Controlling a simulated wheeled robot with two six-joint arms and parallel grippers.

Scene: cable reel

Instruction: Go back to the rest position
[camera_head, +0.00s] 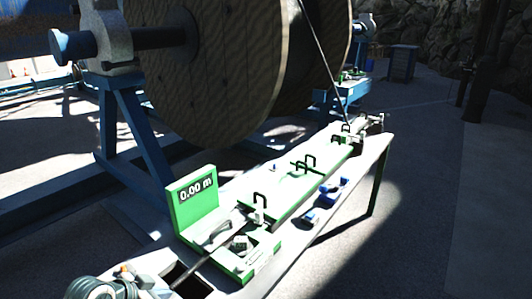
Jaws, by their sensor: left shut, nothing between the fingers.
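My left gripper (147,284) is low at the bottom left, partly cut off by the lower edge of the view. It is shut and empty, just left of a dark square opening (190,278) in the white bench. A grey looped hose shows beside it. The gripper is apart from the green measuring device (196,207), whose display reads 0.00 m. A dark cable (212,254) runs through that device along the bench. My right gripper is not in view.
A large wooden reel (225,75) hangs on a blue stand (130,135) behind the bench. The long white bench (335,228) carries green guides (305,165) and blue parts (326,197). Open floor (440,210) lies to the right.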

